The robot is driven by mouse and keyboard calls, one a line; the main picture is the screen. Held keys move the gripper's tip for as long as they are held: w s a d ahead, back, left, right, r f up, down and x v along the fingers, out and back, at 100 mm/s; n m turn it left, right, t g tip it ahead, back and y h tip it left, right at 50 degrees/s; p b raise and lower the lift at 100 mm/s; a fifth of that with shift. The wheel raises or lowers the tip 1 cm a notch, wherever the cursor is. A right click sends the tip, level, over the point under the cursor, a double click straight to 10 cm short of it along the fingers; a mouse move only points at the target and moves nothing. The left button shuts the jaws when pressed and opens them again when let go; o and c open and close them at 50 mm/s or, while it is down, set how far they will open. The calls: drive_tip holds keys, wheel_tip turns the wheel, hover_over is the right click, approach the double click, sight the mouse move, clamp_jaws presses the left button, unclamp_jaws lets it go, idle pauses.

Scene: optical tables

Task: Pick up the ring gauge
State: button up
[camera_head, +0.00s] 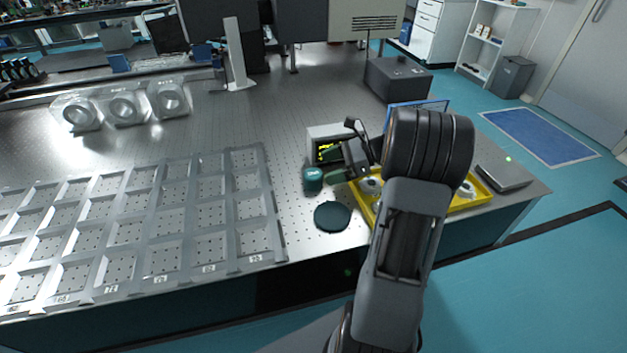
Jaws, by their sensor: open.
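A yellow tray (484,200) lies near the right end of the optical table, partly hidden behind my arm. A small grey round piece with a dark centre (370,186) sits in its left part, just below my wrist; it looks like a ring gauge. A similar round piece (467,188) shows in the tray's right part. I cannot tell for sure which is the ring gauge. My gripper (338,164) is open, pointing left, just above and left of the tray's left part. Nothing shows between its fingers.
A green-black cylinder (313,178) and a dark round disc (332,216) stand left of the tray. A small instrument with a lit screen (325,146) is behind my gripper. A grey slotted rack (150,222) fills the left. A flat grey device (504,171) lies right.

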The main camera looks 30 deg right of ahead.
sight(315, 173)
drive_tip(key=shift+s+b+x, duration=0.15)
drive_tip(key=shift+b+x, duration=0.1)
drive_tip(key=shift+x, duration=1.1)
drive_tip(key=shift+s+b+x, duration=0.1)
drive_tip(key=shift+b+x, duration=0.15)
drive_tip(key=shift+x, duration=1.15)
drive_tip(key=shift+f, duration=0.15)
drive_tip(key=c, duration=1)
drive_tip(key=shift+c, duration=0.7)
